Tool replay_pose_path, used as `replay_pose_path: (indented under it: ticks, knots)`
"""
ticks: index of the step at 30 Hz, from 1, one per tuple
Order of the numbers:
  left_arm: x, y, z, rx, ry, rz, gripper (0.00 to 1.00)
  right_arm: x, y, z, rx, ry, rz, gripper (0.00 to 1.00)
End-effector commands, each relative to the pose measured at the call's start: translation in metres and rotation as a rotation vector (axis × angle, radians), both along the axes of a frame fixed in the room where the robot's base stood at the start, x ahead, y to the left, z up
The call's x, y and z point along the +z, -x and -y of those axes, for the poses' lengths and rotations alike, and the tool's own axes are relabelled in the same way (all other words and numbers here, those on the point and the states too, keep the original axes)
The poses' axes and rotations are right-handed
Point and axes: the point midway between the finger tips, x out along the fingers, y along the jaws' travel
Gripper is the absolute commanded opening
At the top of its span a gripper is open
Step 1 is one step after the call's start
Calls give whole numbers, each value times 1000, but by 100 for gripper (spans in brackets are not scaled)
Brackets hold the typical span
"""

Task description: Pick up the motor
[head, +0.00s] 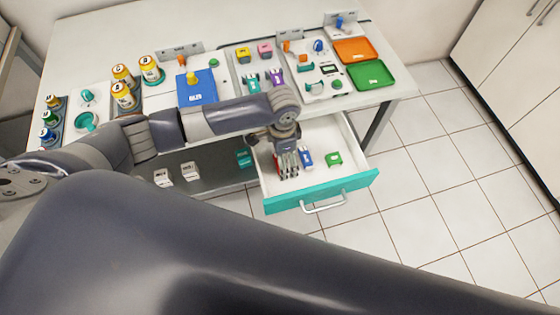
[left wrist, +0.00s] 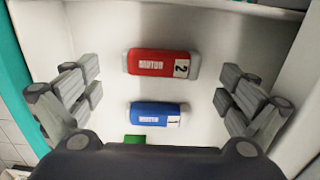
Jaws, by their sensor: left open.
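Two motors lie in the open drawer (head: 357,182). The red motor (left wrist: 160,63), labelled 2, is farther up in the left wrist view, and the blue motor (left wrist: 158,114), labelled 1, is below it. In the head view the blue motor (head: 305,158) shows just right of my left gripper (head: 287,165); the red one is largely hidden behind the fingers. My left gripper (left wrist: 160,88) is open and empty above the drawer, its fingers spread to either side of the motors. My right gripper is not in view.
A green piece (head: 334,158) lies at the drawer's right. The drawer walls stand close around my left gripper. White boxes (head: 190,171) sit on the lower shelf.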

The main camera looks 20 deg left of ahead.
Motion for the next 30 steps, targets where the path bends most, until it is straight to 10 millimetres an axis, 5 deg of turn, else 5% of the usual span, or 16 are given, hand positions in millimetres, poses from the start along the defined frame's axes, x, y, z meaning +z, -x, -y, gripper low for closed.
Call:
replay_pose_path:
  ticks: [4,12,19,30]
  knots:
    - [-17,0,0,1,-1,-1,98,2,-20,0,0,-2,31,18]
    - [-22,0,0,0,0,1,98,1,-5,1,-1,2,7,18]
    - [-22,0,0,0,0,1,51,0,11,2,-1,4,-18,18]
    - [-19,0,0,0,0,1,50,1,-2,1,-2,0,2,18]
